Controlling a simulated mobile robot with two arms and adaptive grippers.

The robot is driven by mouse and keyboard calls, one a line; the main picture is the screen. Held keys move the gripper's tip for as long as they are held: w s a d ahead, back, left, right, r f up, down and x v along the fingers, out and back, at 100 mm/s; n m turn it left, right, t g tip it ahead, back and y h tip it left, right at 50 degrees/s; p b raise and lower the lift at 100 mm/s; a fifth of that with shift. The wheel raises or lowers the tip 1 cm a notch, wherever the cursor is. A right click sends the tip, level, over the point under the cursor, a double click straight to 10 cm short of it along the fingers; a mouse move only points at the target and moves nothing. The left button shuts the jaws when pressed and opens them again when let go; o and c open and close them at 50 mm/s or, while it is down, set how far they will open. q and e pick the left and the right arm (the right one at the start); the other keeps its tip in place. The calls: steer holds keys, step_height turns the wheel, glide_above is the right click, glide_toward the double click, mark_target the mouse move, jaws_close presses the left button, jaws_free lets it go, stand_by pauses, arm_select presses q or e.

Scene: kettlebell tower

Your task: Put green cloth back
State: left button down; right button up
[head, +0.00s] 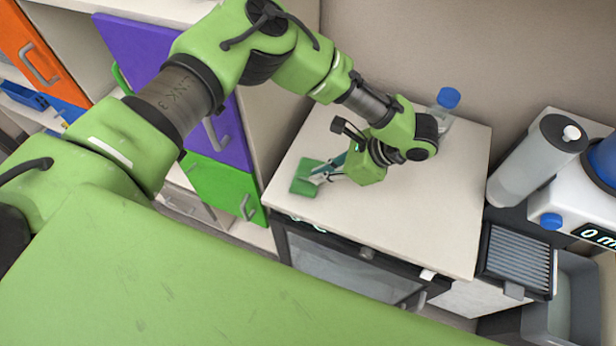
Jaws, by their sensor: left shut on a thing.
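The green cloth (303,179) is a small folded piece at the left side of the white counter top (430,215). My left gripper (322,176) comes down from the upper right of it and is shut on the cloth's right part. The fingers hide some of that part. I cannot tell whether the cloth touches the counter or is held slightly above it. My right gripper is out of view.
A clear bottle with a blue cap (447,98) stands at the counter's back. A grey cylinder (540,158) and a white device with a display (585,190) stand at the right. Purple (165,75) and green (225,188) cabinet doors are at the left. The counter's front right is clear.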

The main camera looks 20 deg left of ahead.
arm_select(q)
steer(key=shift+f, duration=0.1)
steer(key=c, duration=2)
jaws_free()
steer(key=c, duration=0.4)
steer(key=p+v, duration=0.4)
steer(key=v, duration=0.5)
